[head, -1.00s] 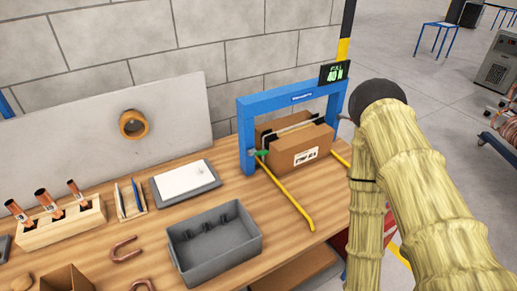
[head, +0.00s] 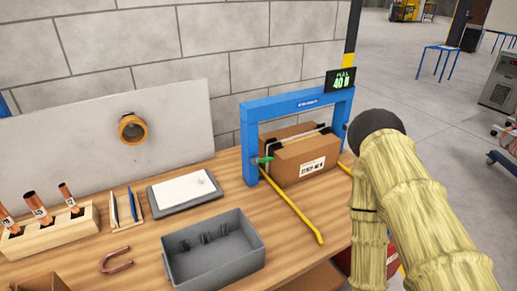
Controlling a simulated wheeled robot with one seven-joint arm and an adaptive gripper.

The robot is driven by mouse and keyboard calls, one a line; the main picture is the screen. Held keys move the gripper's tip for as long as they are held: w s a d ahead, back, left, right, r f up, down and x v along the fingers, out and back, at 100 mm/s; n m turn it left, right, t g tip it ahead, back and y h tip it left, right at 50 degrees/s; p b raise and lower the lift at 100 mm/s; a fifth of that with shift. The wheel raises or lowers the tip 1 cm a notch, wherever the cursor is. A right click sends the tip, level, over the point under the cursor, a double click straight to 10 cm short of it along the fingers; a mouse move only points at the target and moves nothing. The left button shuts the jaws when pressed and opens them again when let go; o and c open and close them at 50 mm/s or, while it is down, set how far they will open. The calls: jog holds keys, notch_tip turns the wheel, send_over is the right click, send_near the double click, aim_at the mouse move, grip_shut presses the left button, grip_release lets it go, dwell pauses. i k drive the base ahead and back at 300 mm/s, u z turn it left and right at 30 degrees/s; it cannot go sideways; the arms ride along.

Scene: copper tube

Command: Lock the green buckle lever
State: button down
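The green buckle lever (head: 262,160) shows small at the left side of a brown cardboard box (head: 308,158) on the bench. It looks roughly level, but its exact angle and whether it is locked are too small to tell. A dark and pale strap (head: 285,140) runs over the box. The box stands within a blue frame (head: 250,140) with a display (head: 341,81) reading about 40 N. My sleeved arm fills the right side, to the right of the frame. My gripper is not in view.
Yellow bars (head: 293,208) reach forward from the frame. A grey bin (head: 212,248) stands in front and left of it, with a tablet-like tray (head: 183,191) behind. A rack (head: 45,230) of copper tubes is at the left. Bare bench lies between bin and frame.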

aim_at(265, 160)
jog(key=k, duration=1.2)
jog(key=u, duration=0.3)
jog(key=i, duration=0.65)
